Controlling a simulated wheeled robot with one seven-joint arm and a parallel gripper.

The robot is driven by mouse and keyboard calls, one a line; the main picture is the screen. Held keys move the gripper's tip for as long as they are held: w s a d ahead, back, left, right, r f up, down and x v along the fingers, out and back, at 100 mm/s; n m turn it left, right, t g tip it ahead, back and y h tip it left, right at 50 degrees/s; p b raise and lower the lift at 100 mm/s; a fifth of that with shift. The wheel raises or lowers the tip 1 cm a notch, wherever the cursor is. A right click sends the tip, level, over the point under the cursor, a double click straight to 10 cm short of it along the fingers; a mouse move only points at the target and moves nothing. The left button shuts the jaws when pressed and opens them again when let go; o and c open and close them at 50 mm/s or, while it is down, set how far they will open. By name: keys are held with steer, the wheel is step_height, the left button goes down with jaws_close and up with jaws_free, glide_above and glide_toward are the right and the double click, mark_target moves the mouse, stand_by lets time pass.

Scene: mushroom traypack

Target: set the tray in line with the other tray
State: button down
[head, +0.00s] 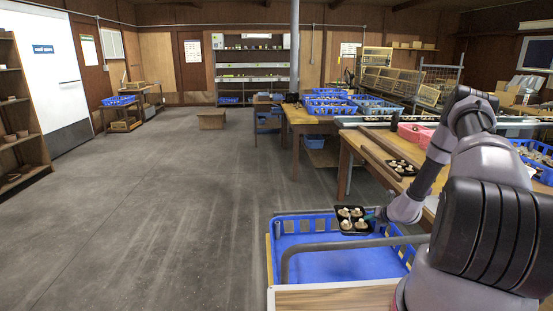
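A black tray (340,229) with several white mushrooms is at the far rim of the blue crate in front of me, seemingly held up in the air. My gripper (374,215) is at the tray's right edge and appears shut on it; the fingers are small and partly hidden. The other black tray (394,173), also with mushrooms in it, sits on the wooden table to the right and farther back. My gripper and its tray are to the left of that table's edge.
The blue crate (330,266) below is empty, with a grey bar across it. A pink container (409,132) stands behind the other tray. Blue crates (327,108) stand on tables farther back. My arm covers the table's near right part. The floor on the left is clear.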

steer(key=w+a+r, duration=0.2)
steer(key=a+r, duration=0.1)
steer(key=r, duration=1)
steer(key=s+a+r, duration=0.3)
steer(key=a+r, duration=0.1)
steer(key=r, duration=0.4)
steer(key=s+a+r, duration=0.3)
steer(key=r, duration=0.5)
steer(key=s+a+r, duration=0.3)
steer(key=a+r, duration=0.1)
steer(key=r, duration=0.5)
steer(key=shift+a+n, duration=0.3)
steer(key=shift+a, duration=0.05)
steer(key=shift+a, duration=0.1)
